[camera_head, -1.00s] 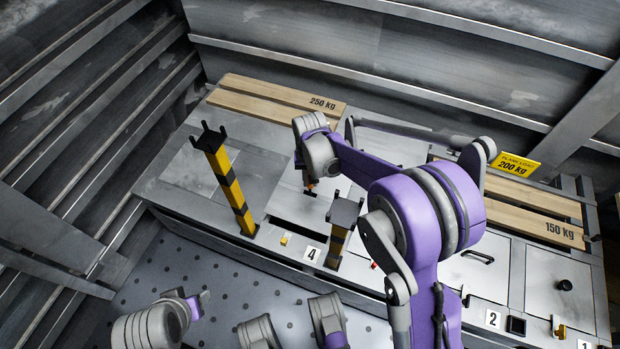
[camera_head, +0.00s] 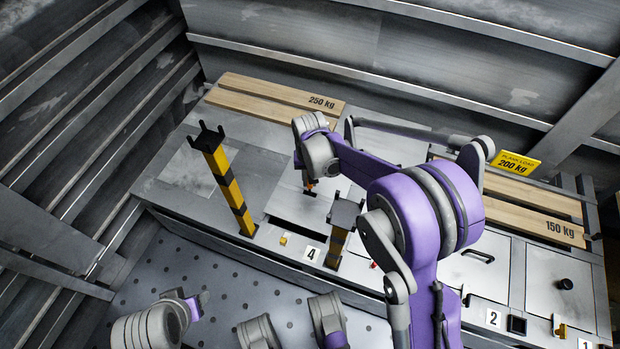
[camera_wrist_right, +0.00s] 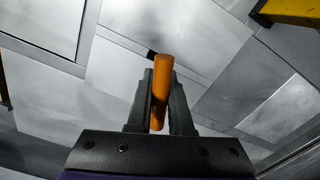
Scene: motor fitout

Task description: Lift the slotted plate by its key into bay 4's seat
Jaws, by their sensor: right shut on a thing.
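My right gripper (camera_head: 309,188) is over the bench behind bay 4's label (camera_head: 311,253). In the right wrist view it is shut on an orange key (camera_wrist_right: 162,85), which stands up between the two fingers. The pale slotted plate (camera_head: 292,208) lies below the key at bay 4; its slot and the key's lower end are hard to make out. The plate also seems to be the pale panel in the right wrist view (camera_wrist_right: 115,85). Whether it sits flush in the seat cannot be told. What seems to be my left gripper (camera_head: 198,304) is low at the left, away from the bench.
A yellow-black post (camera_head: 229,185) stands left of bay 4, and a shorter one (camera_head: 341,232) stands right of it, near my right arm. Wooden planks (camera_head: 275,103) lie at the back. The perforated floor (camera_head: 215,280) in front is mostly clear.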

